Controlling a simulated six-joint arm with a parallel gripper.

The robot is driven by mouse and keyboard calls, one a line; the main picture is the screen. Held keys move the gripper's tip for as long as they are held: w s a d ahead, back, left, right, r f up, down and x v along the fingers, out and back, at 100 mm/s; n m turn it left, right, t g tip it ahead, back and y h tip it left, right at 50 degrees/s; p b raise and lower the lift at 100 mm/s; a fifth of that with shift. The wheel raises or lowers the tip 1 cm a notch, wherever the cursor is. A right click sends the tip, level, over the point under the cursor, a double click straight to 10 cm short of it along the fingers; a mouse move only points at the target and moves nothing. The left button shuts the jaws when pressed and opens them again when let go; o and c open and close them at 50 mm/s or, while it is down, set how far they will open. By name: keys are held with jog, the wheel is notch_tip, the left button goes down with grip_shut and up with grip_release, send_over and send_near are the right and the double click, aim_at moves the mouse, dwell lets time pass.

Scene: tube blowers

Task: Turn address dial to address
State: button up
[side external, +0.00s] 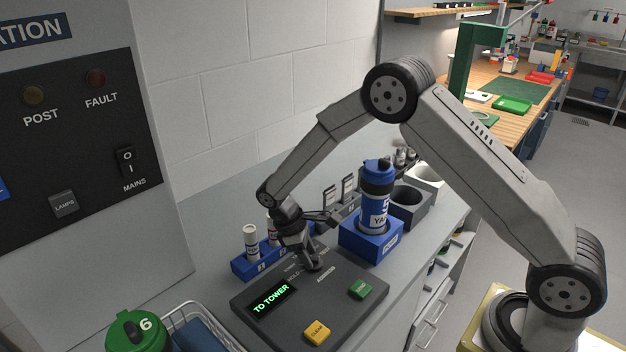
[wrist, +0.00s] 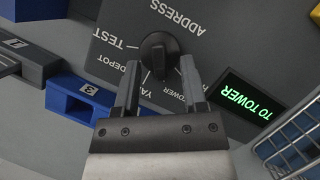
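The address dial (wrist: 158,55) is a dark round knob on the grey control panel (wrist: 112,22), with labels such as TEST, DEPOT and TOWER around it, upside down in the wrist view. My gripper (wrist: 158,68) has its two fingers apart, one on either side of the dial's near part; I cannot tell whether they touch it. In the side view my gripper (side external: 314,268) reaches down onto the panel (side external: 290,318) and hides most of the dial. The panel's display (side external: 271,299) reads TO TOWER in green; it also shows in the wrist view (wrist: 243,106).
A yellow CLEAR button (side external: 317,332) and a green button (side external: 360,290) sit on the panel. A blue block (side external: 371,240) holding a blue-capped carrier (side external: 376,195) stands behind. A blue rack (side external: 250,268) with tubes is at the left. A wire basket (side external: 200,322) and green-lidded carrier (side external: 137,330) are in front.

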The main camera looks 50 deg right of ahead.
aim_at(299, 265)
jog(key=v, duration=0.7)
jog(key=shift+w+r, duration=0.2)
jog(key=shift+r, duration=0.15)
jog(key=shift+a, duration=0.1)
dwell(0.4)
jog(key=s+d+r+m+t+y, duration=0.1)
jog(key=s+d+m+t, duration=0.1)
jog(key=s, duration=0.7)
jog(key=s+d+r+m+t+y, duration=0.1)
jog(key=s+m+t, duration=0.3)
jog(key=s, duration=0.5)
jog(key=shift+d+r+m+y, duration=0.3)
jog(key=shift+d+r+m, duration=0.15)
jog(key=shift+r, duration=0.35)
